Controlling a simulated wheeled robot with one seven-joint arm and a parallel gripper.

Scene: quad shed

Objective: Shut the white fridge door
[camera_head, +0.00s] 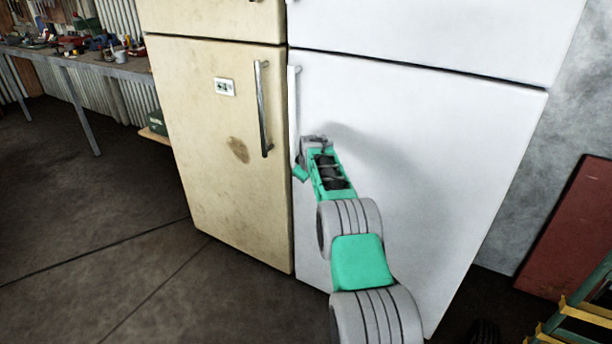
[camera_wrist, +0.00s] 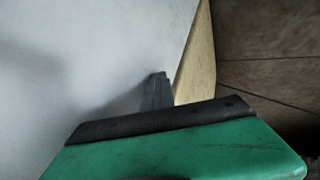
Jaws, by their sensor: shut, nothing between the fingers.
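The white fridge (camera_head: 430,170) stands in the middle right of the head view. Its large lower door looks flush with the body, with no gap that I can see. A white vertical handle (camera_head: 294,100) runs along the door's left edge. My gripper (camera_head: 303,165) is at the lower end of that handle, close against the door; I cannot tell whether it touches. It is shut and empty. In the wrist view the white door surface (camera_wrist: 80,70) fills the left, and a dark fingertip (camera_wrist: 156,92) shows close to it.
A cream fridge (camera_head: 200,140) with a metal handle (camera_head: 263,108) stands directly to the left. A cluttered workbench (camera_head: 110,66) is at the far left. A red panel (camera_head: 575,235) and a green and yellow rack (camera_head: 580,310) are at the right. The floor (camera_head: 90,220) at left is clear.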

